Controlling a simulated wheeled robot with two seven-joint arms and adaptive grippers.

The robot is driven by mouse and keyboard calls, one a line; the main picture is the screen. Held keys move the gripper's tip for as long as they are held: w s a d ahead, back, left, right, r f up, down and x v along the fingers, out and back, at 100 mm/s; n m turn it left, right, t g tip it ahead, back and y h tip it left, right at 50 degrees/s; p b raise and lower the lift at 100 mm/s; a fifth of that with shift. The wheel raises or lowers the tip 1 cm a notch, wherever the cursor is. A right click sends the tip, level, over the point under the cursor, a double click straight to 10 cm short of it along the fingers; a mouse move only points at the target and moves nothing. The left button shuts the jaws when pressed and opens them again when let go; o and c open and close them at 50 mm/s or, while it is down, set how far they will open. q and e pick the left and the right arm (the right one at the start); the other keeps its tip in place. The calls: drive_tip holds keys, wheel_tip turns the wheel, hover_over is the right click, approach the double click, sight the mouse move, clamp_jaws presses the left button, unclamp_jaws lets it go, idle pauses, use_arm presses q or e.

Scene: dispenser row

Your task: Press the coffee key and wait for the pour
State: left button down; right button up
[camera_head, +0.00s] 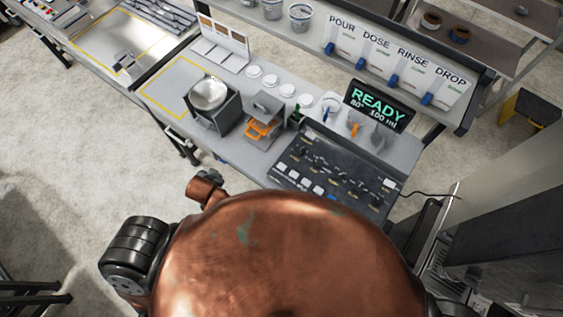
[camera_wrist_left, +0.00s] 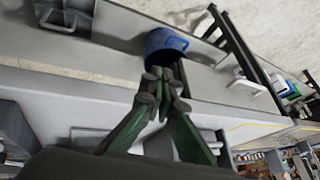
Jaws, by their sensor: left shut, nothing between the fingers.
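A dark control panel (camera_head: 338,172) lies at the front right of the bench, with several white keys (camera_head: 306,184) and small knobs. Their labels are too small to read, so I cannot tell which is the coffee key. A black display (camera_head: 380,106) behind it reads READY, 80°, 100 ml. My left gripper (camera_wrist_left: 163,76) is shut and empty in the left wrist view, its dark green fingers together. Its tips overlap the lower part of a blue cup-like thing (camera_wrist_left: 165,44); I cannot tell whether they touch. My right gripper is not in view.
A grey dispenser with an orange part (camera_head: 258,130) and a box with a metal bowl (camera_head: 208,94) stand left of the panel. Several white discs (camera_head: 271,80) lie behind. My copper body covers the lower middle.

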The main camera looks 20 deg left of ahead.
use_arm(q)
drive_tip(key=w+d+r+m+t, duration=0.2)
drive_tip(key=w+r+m+t, duration=0.4)
drive_tip(key=w+r, duration=1.1)
drive_tip(key=w+d+r+m+t+h+p, duration=0.1)
drive_tip(key=w+d+r+m+t+h, duration=0.15)
drive_tip(key=d+r+m+h, duration=0.35)
drive_tip(key=w+d+r+m+t+h, duration=0.1)
drive_tip(key=w+d+r+m+t, duration=0.2)
drive_tip(key=d+r, duration=0.55)
drive_tip(key=s+d+m+g+h, duration=0.35)
drive_tip(key=d+m, duration=0.25)
drive_tip(key=m, duration=0.2)
drive_tip(key=s+d+m+g+h, duration=0.3)
drive_tip(key=d+m+h, duration=0.2)
drive_tip(key=d+m, duration=0.25)
drive_tip(key=s+a+f+m+g+y, duration=0.2)
drive_tip(key=s+a+f+m+g, duration=0.1)
drive_tip(key=f, duration=0.4)
drive_tip(key=s+a+f+m+g+y+p, duration=0.1)
drive_tip(key=s+a+f+m+g+y, duration=0.2)
drive_tip(key=f, duration=0.4)
drive_tip(key=shift+a+f+m+g, duration=0.2)
drive_tip(key=shift+f+m+g, duration=0.3)
drive_tip(key=shift+m, duration=0.65)
